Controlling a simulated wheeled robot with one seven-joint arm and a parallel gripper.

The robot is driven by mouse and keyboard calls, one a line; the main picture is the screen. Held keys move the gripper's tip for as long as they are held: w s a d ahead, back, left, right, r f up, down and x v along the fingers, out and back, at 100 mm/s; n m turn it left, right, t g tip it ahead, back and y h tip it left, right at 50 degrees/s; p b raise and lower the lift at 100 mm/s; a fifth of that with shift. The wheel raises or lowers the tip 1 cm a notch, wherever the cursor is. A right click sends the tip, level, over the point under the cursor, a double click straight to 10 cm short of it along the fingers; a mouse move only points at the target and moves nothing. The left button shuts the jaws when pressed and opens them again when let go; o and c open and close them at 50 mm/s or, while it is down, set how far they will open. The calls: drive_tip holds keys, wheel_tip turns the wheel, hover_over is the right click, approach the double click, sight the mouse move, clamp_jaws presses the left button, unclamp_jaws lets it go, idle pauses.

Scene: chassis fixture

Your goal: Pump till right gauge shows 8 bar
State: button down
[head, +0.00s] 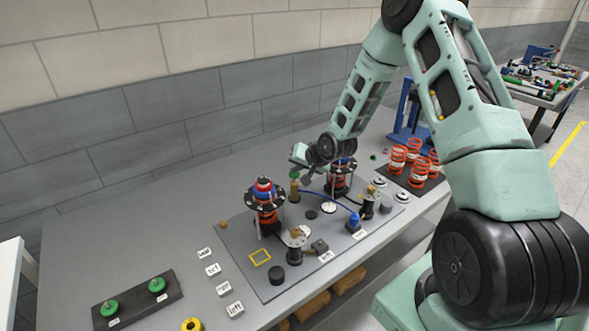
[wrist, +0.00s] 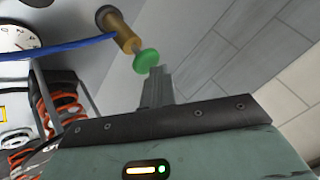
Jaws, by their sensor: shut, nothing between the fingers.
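The pump is a brass cylinder (head: 294,191) with a green knob (head: 293,173), standing at the back of the grey fixture plate (head: 250,283). The wrist view also shows its brass body (wrist: 120,28) and green knob (wrist: 147,60). My gripper (head: 308,181) is shut and empty, close beside the knob; I cannot tell whether they touch. In the wrist view the shut fingers (wrist: 158,74) point at the knob's edge. A white gauge dial (head: 328,207) lies on the plate right of the pump, and a dial shows partly in the wrist view (wrist: 17,38). Its reading is too small to tell.
A blue hose (head: 340,200) runs right from the pump. Two spring-and-disc towers stand on the plate, left (head: 265,205) and right (head: 341,180) of the pump. Red springs (head: 398,158) stand on a dark mat at the right. The wall (head: 150,110) rises behind the table.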

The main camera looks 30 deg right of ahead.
sight(297, 175)
drive_tip(key=shift+r+p, duration=0.6)
drive_tip(key=shift+r, duration=0.55)
wheel_tip(297, 175, up, 5)
drive_tip(key=p, duration=0.3)
drive_tip(key=shift+p, duration=0.3)
idle(0.4)
drive_tip(key=s+a+n+g+b, duration=0.1)
drive_tip(key=a, duration=0.3)
drive_tip(key=s+a+r+n+b, duration=0.1)
drive_tip(key=s+a, duration=0.1)
drive_tip(key=a, duration=0.3)
drive_tip(key=s+a+n+g+y+b, duration=0.1)
drive_tip(key=a+n+b, duration=0.1)
drive_tip(key=a, duration=0.2)
drive_tip(key=shift+s+a+r+g, duration=0.15)
drive_tip(key=shift+s+a+g, duration=0.05)
drive_tip(key=shift+s+g, duration=0.1)
drive_tip(key=s+a+r+n+g+b, duration=0.1)
drive_tip(key=s+a+n+g+b, duration=0.2)
drive_tip(key=s+a, duration=0.5)
drive_tip(key=s+a+r+n+g+b, duration=0.1)
drive_tip(key=s+a+n+b, duration=0.4)
drive_tip(key=s, duration=0.6)
drive_tip(key=s+a+n+g+h, duration=0.1)
drive_tip(key=s+a+n+g, duration=0.1)
drive_tip(key=s, duration=1.2)
drive_tip(key=shift+s+a+n+g+h, duration=0.25)
drive_tip(key=shift+s+n+g+h, duration=0.05)
drive_tip(key=shift+n, duration=0.3)
